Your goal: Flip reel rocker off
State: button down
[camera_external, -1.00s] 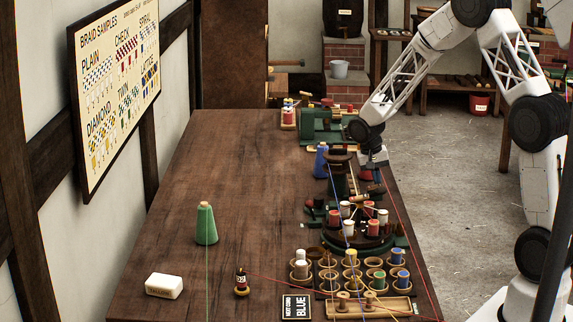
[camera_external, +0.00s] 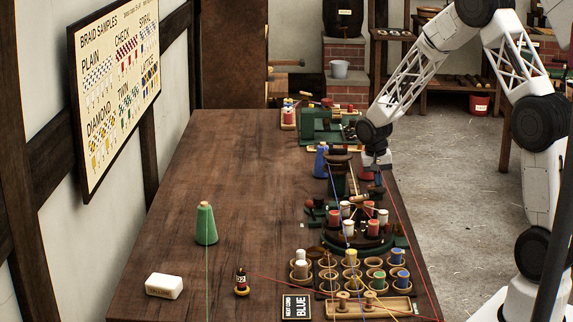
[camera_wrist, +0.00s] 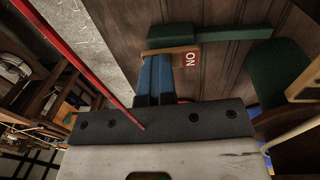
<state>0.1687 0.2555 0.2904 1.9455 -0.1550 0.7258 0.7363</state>
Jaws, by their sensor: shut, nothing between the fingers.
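My gripper (camera_wrist: 156,62) is shut and empty; its blue fingers point down side by side in the wrist view. The fingertips are close to a small wooden-edged piece carrying a red "ON" label (camera_wrist: 190,58), which looks like the reel rocker. I cannot tell whether they touch it. The fingers and palm hide part of it, so its tilt is unclear. In the external view my gripper (camera_external: 378,182) is low at the table's right side, just behind the round braiding machine (camera_external: 358,236). The rocker cannot be made out there.
A green box part (camera_wrist: 220,32) lies beside the label. A red cord (camera_wrist: 75,62) runs close past my gripper; blue and green cords cross the table (camera_external: 250,160). Spool cups (camera_external: 350,275) stand in front. The table's left middle is mostly clear.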

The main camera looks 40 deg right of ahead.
jog(key=shift+s+d+f, duration=0.15)
jog(key=shift+s+f, duration=0.15)
jog(key=shift+f, duration=0.4)
jog(key=shift+w, duration=0.1)
jog(key=shift+w+a, duration=0.3)
jog(key=shift+a, duration=0.15)
jog(key=shift+w+a, duration=0.1)
jog(key=shift+a, duration=0.15)
notch_tip(320, 180, up, 15)
jog(key=w, duration=0.1)
jog(key=shift+w+a, duration=0.3)
jog(key=shift+w, duration=0.05)
dwell(0.3)
jog(key=shift+r, duration=0.1)
